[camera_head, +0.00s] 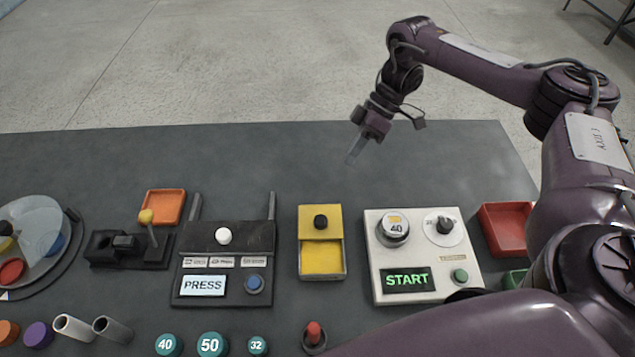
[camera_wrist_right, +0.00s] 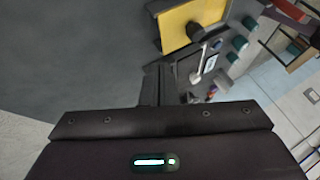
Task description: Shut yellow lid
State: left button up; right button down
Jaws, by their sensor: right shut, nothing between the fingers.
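The yellow lid (camera_head: 308,210) with a black knob (camera_head: 321,222) covers the back part of a small yellow box (camera_head: 321,262) in the middle of the table. The front part of the box is uncovered and shows a yellow inside. My right gripper (camera_head: 353,155) is shut and empty, in the air behind the box and a little to its right, apart from the lid. In the right wrist view a yellow surface (camera_wrist_right: 178,25) with a dark knob (camera_wrist_right: 195,32) lies past my right fingertips (camera_wrist_right: 155,75). My left gripper is not in view.
A white START panel (camera_head: 425,255) with knobs stands right of the box, and a black PRESS panel (camera_head: 213,262) stands left. A red tray (camera_head: 503,230) is further right. An orange tray (camera_head: 163,205) is at the left. The table's back strip (camera_head: 250,155) is clear.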

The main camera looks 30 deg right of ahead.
jog(key=b, duration=0.2)
send_near(328, 213)
jog(key=a+f, duration=0.1)
jog(key=w+a+f, duration=0.2)
jog(key=shift+f, duration=0.4)
jog(key=shift+s+a+f, duration=0.1)
jog(key=shift+s+a, duration=0.8)
jog(key=shift+s, duration=0.05)
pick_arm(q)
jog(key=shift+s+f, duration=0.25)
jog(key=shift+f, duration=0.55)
pick_arm(e)
jog(key=shift+s+a, duration=0.5)
jog(key=shift+s, duration=0.05)
pick_arm(q)
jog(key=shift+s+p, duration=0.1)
jog(key=shift+p, duration=0.2)
